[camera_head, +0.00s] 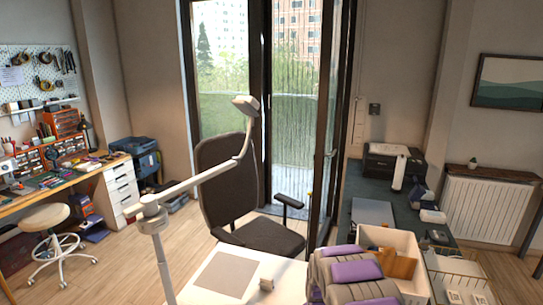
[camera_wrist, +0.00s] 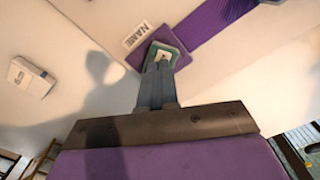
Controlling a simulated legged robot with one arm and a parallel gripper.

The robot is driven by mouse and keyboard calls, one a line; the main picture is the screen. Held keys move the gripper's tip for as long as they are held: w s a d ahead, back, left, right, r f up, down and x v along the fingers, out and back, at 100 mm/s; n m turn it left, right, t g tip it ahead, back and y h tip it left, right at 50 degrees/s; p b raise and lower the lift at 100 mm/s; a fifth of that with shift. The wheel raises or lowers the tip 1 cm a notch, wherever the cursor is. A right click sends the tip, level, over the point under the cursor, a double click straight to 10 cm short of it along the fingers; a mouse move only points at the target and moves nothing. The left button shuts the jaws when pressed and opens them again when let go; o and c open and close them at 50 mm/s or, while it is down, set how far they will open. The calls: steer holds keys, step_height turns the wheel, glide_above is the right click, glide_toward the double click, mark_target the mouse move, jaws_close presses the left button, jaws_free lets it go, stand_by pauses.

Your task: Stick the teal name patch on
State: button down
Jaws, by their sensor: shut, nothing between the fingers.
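In the wrist view, my gripper (camera_wrist: 160,68) is shut and empty, its fingertips over a small teal patch (camera_wrist: 180,57) with a pale centre. The fingers cover part of the patch, and I cannot tell whether they touch it. The patch overlaps a purple piece (camera_wrist: 133,59) on a pale surface. A wide purple band (camera_wrist: 212,28) runs from there toward the upper right. My gripper and the patch cannot be made out in the head view.
A small white box (camera_wrist: 30,76) lies at the left in the wrist view. In the head view, a white table (camera_head: 190,292) holds a grey mat (camera_head: 227,274). A dark office chair (camera_head: 235,190) stands behind it. An open bin (camera_head: 392,245) stands at the right.

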stand_by(0.3)
step_height(320, 180, up, 8)
steer(key=p, duration=0.2)
steer(key=shift+p, duration=0.4)
stand_by(0.4)
steer(key=s+r+n, duration=0.4)
steer(key=s+r, duration=1.3)
steer(key=s+r+n+g, duration=0.1)
steer(key=s+r+n, duration=0.1)
steer(key=s, duration=1)
steer(key=s+r+n, duration=0.3)
steer(key=s, duration=1)
steer(key=shift+r+n+g, duration=0.15)
steer(key=shift+n+g, duration=0.15)
steer(key=shift+g, duration=0.1)
